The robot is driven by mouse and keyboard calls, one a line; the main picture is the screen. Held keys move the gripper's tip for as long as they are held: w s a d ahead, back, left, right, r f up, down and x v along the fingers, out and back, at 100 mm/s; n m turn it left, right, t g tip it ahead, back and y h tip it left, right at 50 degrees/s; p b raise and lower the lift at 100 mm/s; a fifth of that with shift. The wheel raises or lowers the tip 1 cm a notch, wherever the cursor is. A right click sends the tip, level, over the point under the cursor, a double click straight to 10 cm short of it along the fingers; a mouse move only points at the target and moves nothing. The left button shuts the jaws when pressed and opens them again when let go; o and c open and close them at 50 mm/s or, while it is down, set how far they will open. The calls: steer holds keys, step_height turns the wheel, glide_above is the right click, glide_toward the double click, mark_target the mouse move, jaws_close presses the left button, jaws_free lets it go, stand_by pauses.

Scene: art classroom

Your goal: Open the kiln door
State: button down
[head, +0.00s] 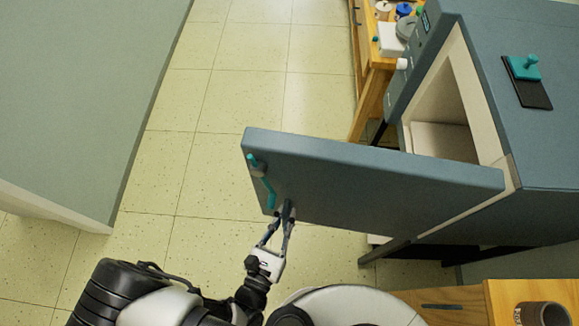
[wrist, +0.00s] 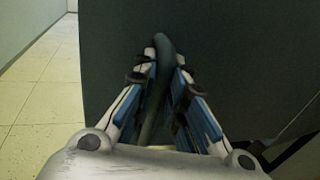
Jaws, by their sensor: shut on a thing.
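The kiln (head: 545,150) stands at the right in the head view, a blue-grey box with a pale inner lining. Its door (head: 370,180) is swung wide open, hinged at the kiln's near right edge, and the pale chamber (head: 440,125) shows behind it. A teal bar handle (head: 262,180) runs along the door's free left end. My gripper (head: 287,210) is at the lower end of this handle. In the wrist view, my gripper (wrist: 165,65) is closed around the handle (wrist: 163,60), which looks dark there, with the door face (wrist: 230,50) filling the background.
A wooden table (head: 372,70) with jars and small items stands behind the kiln. A wooden surface with a dark cup (head: 540,314) is at the bottom right. Tiled floor (head: 215,110) between is clear.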

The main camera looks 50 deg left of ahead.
steer(key=shift+s+d+r, duration=0.15)
steer(key=shift+s+d, duration=0.05)
stand_by(0.3)
steer(key=c, duration=1.6)
jaws_free()
steer(key=shift+s, duration=0.15)
steer(key=v, duration=1.1)
steer(key=shift+s+d, duration=0.25)
steer(key=shift+d, duration=0.15)
steer(key=shift+a, duration=0.1)
